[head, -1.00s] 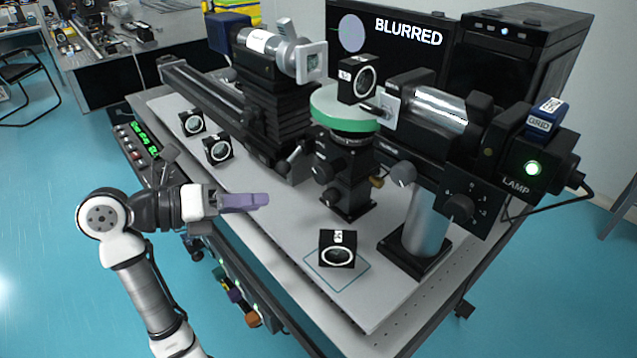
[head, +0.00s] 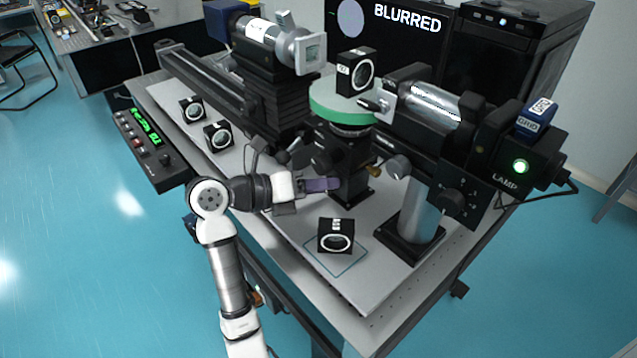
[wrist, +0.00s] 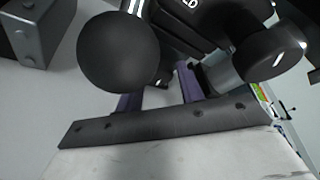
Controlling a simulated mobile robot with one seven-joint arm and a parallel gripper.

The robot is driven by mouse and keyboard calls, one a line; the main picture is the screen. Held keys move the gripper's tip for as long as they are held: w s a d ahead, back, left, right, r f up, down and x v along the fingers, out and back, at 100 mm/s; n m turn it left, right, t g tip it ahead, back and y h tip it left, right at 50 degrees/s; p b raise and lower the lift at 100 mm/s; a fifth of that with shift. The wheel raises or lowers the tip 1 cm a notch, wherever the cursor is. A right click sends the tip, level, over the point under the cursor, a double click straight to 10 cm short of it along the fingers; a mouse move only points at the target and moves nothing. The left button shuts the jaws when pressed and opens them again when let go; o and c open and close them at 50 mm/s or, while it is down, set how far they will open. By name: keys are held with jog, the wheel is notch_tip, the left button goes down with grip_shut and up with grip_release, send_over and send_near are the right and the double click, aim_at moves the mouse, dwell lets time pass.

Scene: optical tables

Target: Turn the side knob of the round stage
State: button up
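The round stage (head: 345,107) has a green-rimmed top on a black post, with a black cube bearing a round lens (head: 356,72) on it. A dark knob (head: 320,160) is on its left side, a brass-coloured knob (head: 375,171) on its right. My gripper (head: 335,184) has purple fingers and reaches the lower post from the left, below the dark knob; contact is unclear. The wrist view shows the fingers apart with a gap (wrist: 160,98) and nothing clearly held. A big round black knob (wrist: 118,52) looms at upper left there, another black knob (wrist: 275,50) at right.
A lens cube (head: 336,236) stands in a marked square near the front; two more (head: 192,110) (head: 218,136) stand at the left. A grey knob (head: 398,168) and the lamp unit (head: 520,150) are to the right. A monitor (head: 400,25) reads BLURRED.

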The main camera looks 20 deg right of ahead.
jog(key=c, duration=0.7)
jog(key=shift+n+p, duration=0.3)
jog(key=shift+n, duration=0.2)
jog(key=o, duration=0.7)
jog(key=b+v, duration=0.3)
jog(key=v, duration=1)
jog(key=shift+w+a, duration=0.2)
jog(key=shift+a, duration=0.3)
jog(key=shift+f, duration=0.1)
